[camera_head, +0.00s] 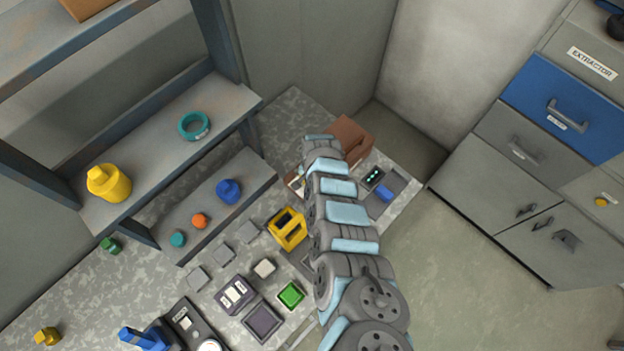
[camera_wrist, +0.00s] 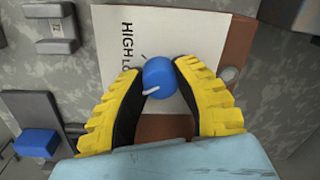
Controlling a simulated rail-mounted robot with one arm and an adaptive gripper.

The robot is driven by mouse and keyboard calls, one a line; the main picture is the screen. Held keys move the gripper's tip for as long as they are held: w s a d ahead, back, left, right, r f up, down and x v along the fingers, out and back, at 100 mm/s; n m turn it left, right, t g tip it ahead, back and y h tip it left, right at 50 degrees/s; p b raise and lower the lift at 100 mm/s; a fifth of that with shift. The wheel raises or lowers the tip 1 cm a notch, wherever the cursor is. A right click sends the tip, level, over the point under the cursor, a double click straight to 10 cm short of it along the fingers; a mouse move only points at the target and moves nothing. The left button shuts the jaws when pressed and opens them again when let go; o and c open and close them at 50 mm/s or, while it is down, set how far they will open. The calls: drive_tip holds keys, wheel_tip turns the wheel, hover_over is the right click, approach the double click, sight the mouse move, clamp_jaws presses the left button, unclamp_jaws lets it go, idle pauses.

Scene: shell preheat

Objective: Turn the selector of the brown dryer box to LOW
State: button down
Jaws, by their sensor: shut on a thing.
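The brown dryer box (camera_head: 352,138) stands at the back of the bench, partly hidden by my arm. In the wrist view its brown side (camera_wrist: 240,50) shows beside a white panel (camera_wrist: 185,30) printed HIGH, with a second word below it of which only "LO" shows. A round blue selector knob (camera_wrist: 160,76) sits on the panel. A short white pointer (camera_wrist: 151,91) shows at its lower left. My gripper (camera_wrist: 159,72) has its yellow-backed, dark fingers shut on the knob, one on each side. My arm hides the gripper's hold in the head view.
A yellow block-like frame (camera_head: 287,228) and a green square part (camera_head: 291,294) are on the bench left of my arm. A shelf (camera_head: 170,140) stands at the left.

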drive_tip(key=shift+s+f+m, duration=0.1)
drive_tip(key=shift+m, duration=0.8)
drive_tip(key=shift+f+m+b, duration=0.15)
drive_tip(key=shift+m+b, duration=0.65)
drive_tip(key=shift+m, duration=0.2)
drive_tip(key=shift+m+b, duration=1.1)
drive_tip(key=c, duration=0.7)
unclamp_jaws()
drive_tip(key=shift+r, duration=0.2)
drive_tip(key=shift+r, duration=0.1)
